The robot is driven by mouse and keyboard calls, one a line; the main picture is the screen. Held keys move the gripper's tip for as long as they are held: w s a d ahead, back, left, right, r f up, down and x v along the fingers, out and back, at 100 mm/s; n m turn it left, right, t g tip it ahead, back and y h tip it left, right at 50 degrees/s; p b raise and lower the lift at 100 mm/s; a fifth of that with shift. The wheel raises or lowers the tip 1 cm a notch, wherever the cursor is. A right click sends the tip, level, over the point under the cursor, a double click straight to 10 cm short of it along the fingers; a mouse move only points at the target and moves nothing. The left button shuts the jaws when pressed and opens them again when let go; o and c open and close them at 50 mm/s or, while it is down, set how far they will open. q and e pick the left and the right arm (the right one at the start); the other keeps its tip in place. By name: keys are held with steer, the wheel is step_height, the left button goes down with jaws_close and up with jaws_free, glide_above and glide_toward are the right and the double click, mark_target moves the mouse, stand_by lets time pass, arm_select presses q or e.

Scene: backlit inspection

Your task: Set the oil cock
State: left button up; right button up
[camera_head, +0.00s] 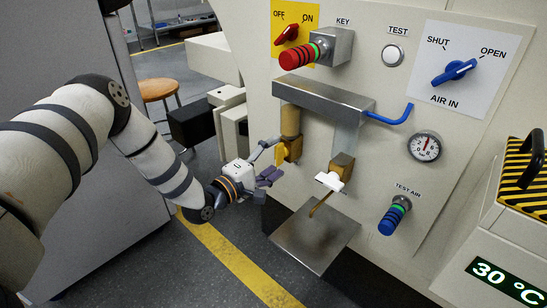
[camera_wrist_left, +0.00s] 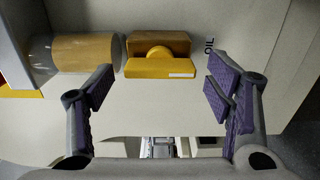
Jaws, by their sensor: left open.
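The oil cock is a brass block with a yellow handle (camera_head: 281,154) under an amber cylinder (camera_head: 290,121) on the panel. In the left wrist view the yellow handle (camera_wrist_left: 160,68) lies lengthwise across the picture, with the brass block (camera_wrist_left: 158,43) behind it and the label OIL (camera_wrist_left: 209,46) to its right. My left gripper (camera_head: 271,164) is open and empty in front of the handle. In the left wrist view its purple-padded fingers (camera_wrist_left: 160,88) stand apart on either side of the handle, not touching it. My right gripper is not in view.
To the right, a second brass cock has a white handle (camera_head: 330,181) above a metal tray (camera_head: 315,242). A metal box (camera_head: 320,96) juts out above both cocks. A blue AIR IN knob (camera_head: 453,72), gauge (camera_head: 424,147) and TEST AIR knob (camera_head: 393,217) sit further right.

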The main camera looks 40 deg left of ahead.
arm_select(q)
steer(key=s, duration=1.1)
steer(key=shift+s+a, duration=0.3)
steer(key=shift+a, duration=0.15)
